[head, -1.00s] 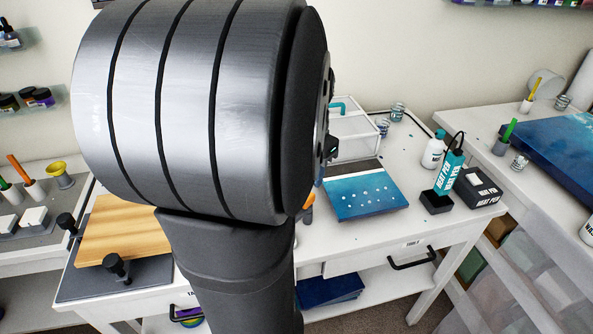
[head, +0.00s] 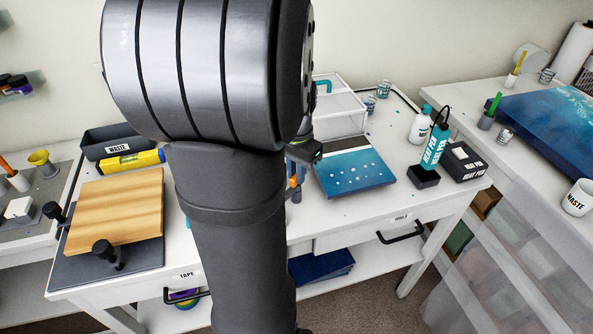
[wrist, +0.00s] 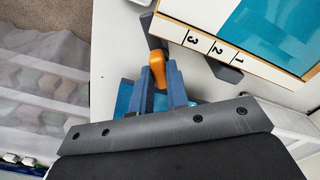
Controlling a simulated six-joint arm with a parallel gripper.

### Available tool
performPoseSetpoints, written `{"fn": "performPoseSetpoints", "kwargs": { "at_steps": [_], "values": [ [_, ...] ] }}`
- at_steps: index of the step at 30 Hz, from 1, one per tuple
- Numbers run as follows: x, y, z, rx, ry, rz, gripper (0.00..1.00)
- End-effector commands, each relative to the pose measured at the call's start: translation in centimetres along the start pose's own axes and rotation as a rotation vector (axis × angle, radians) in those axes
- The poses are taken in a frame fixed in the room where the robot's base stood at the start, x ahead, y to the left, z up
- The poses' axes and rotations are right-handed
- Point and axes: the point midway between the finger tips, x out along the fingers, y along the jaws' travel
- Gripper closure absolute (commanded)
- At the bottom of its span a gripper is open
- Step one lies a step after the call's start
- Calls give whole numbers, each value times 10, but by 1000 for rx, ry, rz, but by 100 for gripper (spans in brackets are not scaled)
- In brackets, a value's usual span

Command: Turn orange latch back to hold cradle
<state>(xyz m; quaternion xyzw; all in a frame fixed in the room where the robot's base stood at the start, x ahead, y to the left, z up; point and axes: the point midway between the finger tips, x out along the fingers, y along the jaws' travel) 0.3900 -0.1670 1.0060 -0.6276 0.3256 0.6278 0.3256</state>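The orange latch (wrist: 157,68) stands at the edge of a dark support, beside the board with marks 1, 2 and 3 (wrist: 211,46). It also shows as a small orange spot in the head view (head: 293,181). My gripper (wrist: 158,90) is right at the latch, with one blue finger on each side of its lower part. Whether the fingers touch it is unclear. In the head view my gripper is left of the blue board with white dots (head: 352,176), partly behind my arm. Most of the cradle is hidden; a dark arm of it (wrist: 226,72) shows.
At left are a wooden board (head: 117,208), a yellow level (head: 132,161) and a waste tray (head: 110,139).

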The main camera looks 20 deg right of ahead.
Motion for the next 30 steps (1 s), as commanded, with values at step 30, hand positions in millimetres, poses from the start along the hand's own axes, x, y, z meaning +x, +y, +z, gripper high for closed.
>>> {"fn": "performPoseSetpoints", "kwargs": {
  "at_steps": [30],
  "values": [
    [-1,0,0,496,1,-1,100]
  ]
}}
